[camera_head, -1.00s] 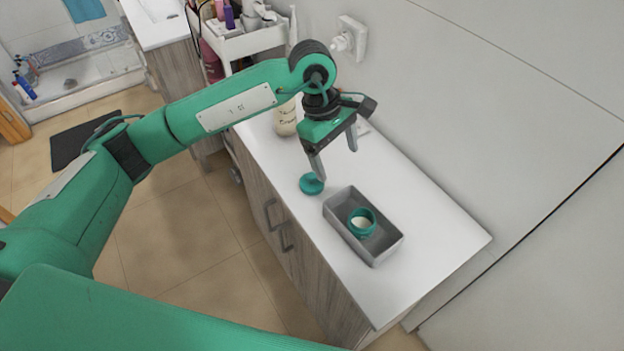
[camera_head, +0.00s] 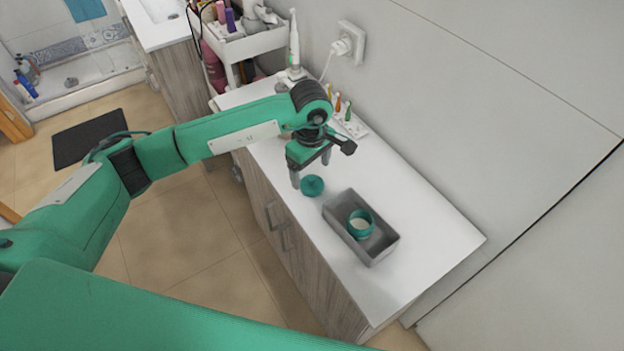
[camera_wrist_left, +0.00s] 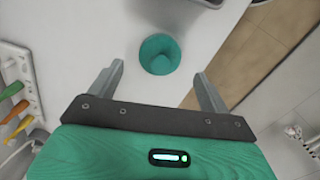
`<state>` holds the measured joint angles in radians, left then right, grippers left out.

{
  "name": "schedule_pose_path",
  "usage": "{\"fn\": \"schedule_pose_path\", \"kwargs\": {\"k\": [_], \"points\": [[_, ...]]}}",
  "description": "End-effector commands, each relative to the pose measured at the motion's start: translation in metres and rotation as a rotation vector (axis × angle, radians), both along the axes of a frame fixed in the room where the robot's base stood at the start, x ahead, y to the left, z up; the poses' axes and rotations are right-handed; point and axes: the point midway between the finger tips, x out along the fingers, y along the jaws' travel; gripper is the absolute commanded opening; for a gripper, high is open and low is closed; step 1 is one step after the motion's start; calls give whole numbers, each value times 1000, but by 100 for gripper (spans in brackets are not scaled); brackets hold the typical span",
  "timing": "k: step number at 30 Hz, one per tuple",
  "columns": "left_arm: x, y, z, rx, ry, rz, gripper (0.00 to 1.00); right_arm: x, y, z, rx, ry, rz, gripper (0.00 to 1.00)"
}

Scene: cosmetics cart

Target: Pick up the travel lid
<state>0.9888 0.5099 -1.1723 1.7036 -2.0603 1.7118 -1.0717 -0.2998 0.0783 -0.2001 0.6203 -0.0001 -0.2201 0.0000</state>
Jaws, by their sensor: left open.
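The travel lid (camera_head: 312,186) is a small round teal lid with a raised knob, lying on the white countertop near its front edge. It also shows in the left wrist view (camera_wrist_left: 160,54), beyond my fingertips and roughly centred between them. My left gripper (camera_head: 310,170) is open and empty, with its fingers pointing down just behind the lid. In the wrist view my left gripper (camera_wrist_left: 161,84) has a finger on each side, apart from the lid. My right gripper is not in view.
A grey tray (camera_head: 385,249) holding an open teal jar (camera_head: 361,222) stands right of the lid. A white cart (camera_head: 250,45) is beyond. The counter's right end is clear.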

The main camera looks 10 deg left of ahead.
Motion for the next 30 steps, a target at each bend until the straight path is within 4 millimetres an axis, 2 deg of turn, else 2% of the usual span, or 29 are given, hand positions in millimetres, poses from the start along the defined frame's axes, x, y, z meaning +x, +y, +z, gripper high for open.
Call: {"fn": "schedule_pose_path", "kwargs": {"k": [3,9,17,18,25,30], "points": [[-2,-2,-12,0,4,1,81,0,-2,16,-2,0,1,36],[-2,-3,-38,-1,3,1,81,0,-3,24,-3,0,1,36],[-1,-3,-43,-1,-1,0,81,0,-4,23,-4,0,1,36],[-1,-3,-43,-1,-1,0,79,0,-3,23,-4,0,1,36],[-1,-3,-43,-1,-1,0,35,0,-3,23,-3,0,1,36],[-1,-3,-43,-1,-1,0,34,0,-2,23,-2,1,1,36]]}}
